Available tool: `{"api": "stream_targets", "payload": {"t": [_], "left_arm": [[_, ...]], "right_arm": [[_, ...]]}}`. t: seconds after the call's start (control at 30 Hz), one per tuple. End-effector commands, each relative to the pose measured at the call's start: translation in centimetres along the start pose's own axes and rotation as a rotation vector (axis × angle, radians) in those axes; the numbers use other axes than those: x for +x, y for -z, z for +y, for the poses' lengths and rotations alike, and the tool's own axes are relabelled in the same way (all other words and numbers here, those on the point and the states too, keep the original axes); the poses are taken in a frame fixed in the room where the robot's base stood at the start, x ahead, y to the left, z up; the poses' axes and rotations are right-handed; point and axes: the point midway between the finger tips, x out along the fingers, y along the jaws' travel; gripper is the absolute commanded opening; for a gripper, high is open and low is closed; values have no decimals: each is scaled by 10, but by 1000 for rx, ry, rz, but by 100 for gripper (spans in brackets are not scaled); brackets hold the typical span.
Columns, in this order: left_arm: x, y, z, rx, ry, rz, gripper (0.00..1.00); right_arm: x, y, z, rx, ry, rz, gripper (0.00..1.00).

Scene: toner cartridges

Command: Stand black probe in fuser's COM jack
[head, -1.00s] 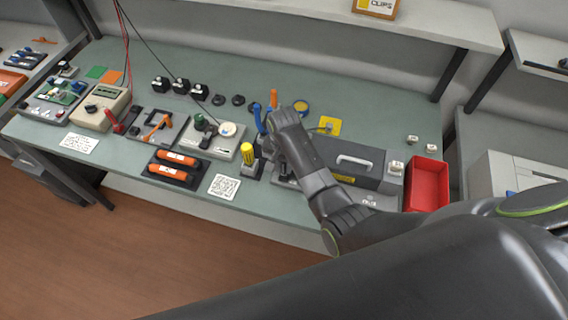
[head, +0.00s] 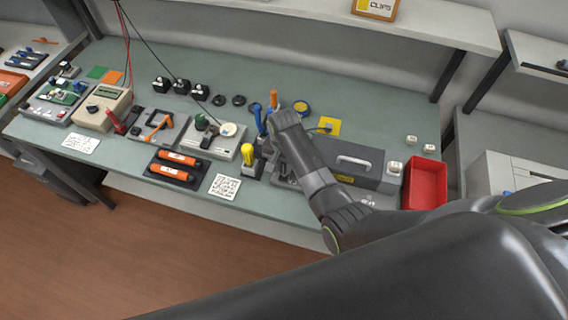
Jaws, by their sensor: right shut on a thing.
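My right gripper (head: 270,147) is over the bench, just left of a long grey unit with a handle (head: 358,160), which may be the fuser. It is shut, but its fingers are mostly hidden by my wrist, and I cannot make out what it holds. A thin black lead (head: 167,62) hangs from above and runs down to a grey plate with a round white dial (head: 228,130). I cannot clearly see the black probe itself. No COM jack can be read at this size. My left gripper is not in view.
Blue (head: 259,118) and orange (head: 274,98) upright handles stand close to my right wrist. A yellow-topped piece (head: 248,152) stands in front. A multimeter (head: 103,107) is at left, a red bin (head: 427,184) at right. Orange cylinders (head: 178,158) lie near the front edge.

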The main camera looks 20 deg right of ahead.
Motion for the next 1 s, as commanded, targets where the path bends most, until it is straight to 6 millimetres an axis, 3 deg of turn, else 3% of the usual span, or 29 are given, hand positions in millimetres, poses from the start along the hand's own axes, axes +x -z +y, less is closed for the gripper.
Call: {"api": "stream_targets", "payload": {"t": [0.83, 0.87, 1.0], "left_arm": [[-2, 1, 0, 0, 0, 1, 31], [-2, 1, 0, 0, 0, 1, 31], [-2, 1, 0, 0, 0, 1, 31]], "right_arm": [[3, 0, 0, 0, 0, 0, 0], [3, 0, 0, 0, 0, 0, 23], [3, 0, 0, 0, 0, 0, 42]]}}
